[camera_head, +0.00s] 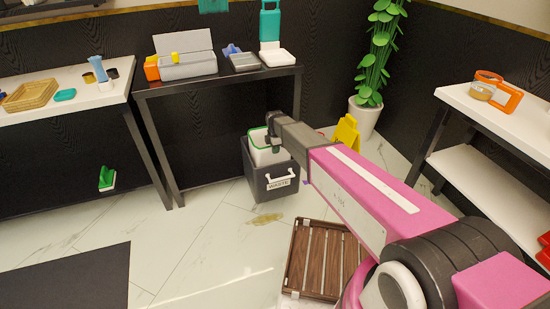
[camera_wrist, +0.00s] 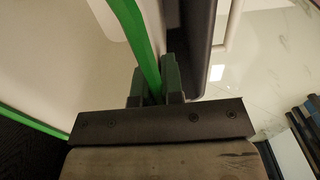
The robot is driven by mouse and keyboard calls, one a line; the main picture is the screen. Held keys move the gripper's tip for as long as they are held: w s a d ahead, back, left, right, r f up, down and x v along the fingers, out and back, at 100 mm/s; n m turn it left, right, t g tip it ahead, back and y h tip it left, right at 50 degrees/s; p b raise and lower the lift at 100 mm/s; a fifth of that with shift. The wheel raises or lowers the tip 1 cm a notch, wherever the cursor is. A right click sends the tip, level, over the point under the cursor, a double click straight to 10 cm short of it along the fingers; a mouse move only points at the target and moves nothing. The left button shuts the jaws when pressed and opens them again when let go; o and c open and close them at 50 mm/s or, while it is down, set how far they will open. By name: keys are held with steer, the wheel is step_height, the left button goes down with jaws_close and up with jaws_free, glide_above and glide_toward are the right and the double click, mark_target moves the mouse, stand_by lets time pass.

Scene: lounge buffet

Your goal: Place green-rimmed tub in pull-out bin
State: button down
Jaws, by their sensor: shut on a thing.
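The green-rimmed tub (camera_head: 262,153) is white with a green rim. In the head view it is at the mouth of the dark pull-out bin (camera_head: 262,191), which has a white handle and a WASTE label. My gripper (camera_head: 273,128) is at the tub's right rim. In the wrist view my gripper (camera_wrist: 158,85) is shut on the green rim (camera_wrist: 135,30), one finger on each side. The bin's dark edge (camera_wrist: 198,45) lies just right of the fingers. The tub's lower part is hidden by the bin's front; I cannot tell whether it rests on the bottom.
A black table (camera_head: 225,79) with boxes and trays stands above and behind the bin. A yellow floor sign (camera_head: 346,133) and a potted plant (camera_head: 365,117) are to the right. A wooden slatted crate (camera_head: 318,262) lies on the floor in front.

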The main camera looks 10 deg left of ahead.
mark_target(275, 157)
steer(key=shift+f, duration=2.75)
steer(key=c, duration=1.2)
jaws_free()
steer(key=shift+c, duration=0.2)
step_height(275, 157, up, 12)
steer(key=shift+r, duration=0.2)
steer(key=s+d+r+m, duration=0.1)
steer(key=s+d+m, duration=0.6)
steer(key=d, duration=0.6)
steer(key=s+d+r+m, duration=0.1)
steer(key=s+d+m, duration=0.5)
steer(key=d, duration=0.8)
steer(key=s+d+r+m, duration=0.1)
steer(key=s+d+m, duration=0.6)
steer(key=d+m, duration=0.4)
steer(key=d, duration=0.2)
steer(key=shift+s+d+r, duration=0.25)
steer(key=shift+s+d, duration=0.1)
steer(key=shift+d, duration=0.05)
